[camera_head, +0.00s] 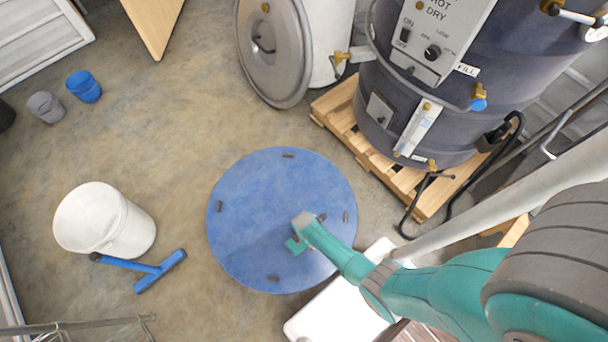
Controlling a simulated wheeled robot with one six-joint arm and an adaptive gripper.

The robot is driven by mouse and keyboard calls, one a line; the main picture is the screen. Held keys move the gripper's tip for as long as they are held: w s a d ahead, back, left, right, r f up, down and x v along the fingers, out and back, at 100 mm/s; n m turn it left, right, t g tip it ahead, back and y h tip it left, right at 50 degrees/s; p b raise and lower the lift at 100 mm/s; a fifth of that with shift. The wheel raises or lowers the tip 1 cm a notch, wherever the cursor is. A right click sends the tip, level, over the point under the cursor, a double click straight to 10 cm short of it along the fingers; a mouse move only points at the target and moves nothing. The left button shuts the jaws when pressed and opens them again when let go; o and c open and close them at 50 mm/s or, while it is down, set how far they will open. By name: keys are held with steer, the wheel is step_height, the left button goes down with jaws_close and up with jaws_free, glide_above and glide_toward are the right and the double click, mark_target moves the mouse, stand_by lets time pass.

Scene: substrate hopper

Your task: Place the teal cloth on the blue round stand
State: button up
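The blue round stand (250,200) is a wide blue disc with several small dark pieces near its edge, low over the concrete floor in the middle of the view. My teal arm reaches in from the lower right, and its end with my gripper (304,224) is over the right part of the disc. A small teal patch (295,246) shows just below the arm's end, against the disc. I cannot tell whether it is the teal cloth or part of my wrist, nor whether it touches the disc. My fingers cannot be made out.
A white bucket (92,220) and a blue squeegee-like tool (150,268) are at the left. A dark drum (440,90) stands on a wooden pallet (360,142) at the upper right. A grey round lid (272,50) leans at the top.

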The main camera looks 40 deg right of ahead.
steer(key=shift+r, duration=0.1)
steer(key=s+r+m+t, duration=0.5)
steer(key=s+r+m, duration=0.1)
steer(key=r, duration=1.3)
steer(key=s+r+m+t, duration=0.5)
steer(key=s+r+m, duration=0.1)
steer(key=r, duration=1.3)
steer(key=s+r+m+t, duration=0.5)
steer(key=s+r+m, duration=0.1)
steer(key=r, duration=1.3)
steer(key=shift+s+r, duration=0.2)
steer(key=shift+s, duration=0.05)
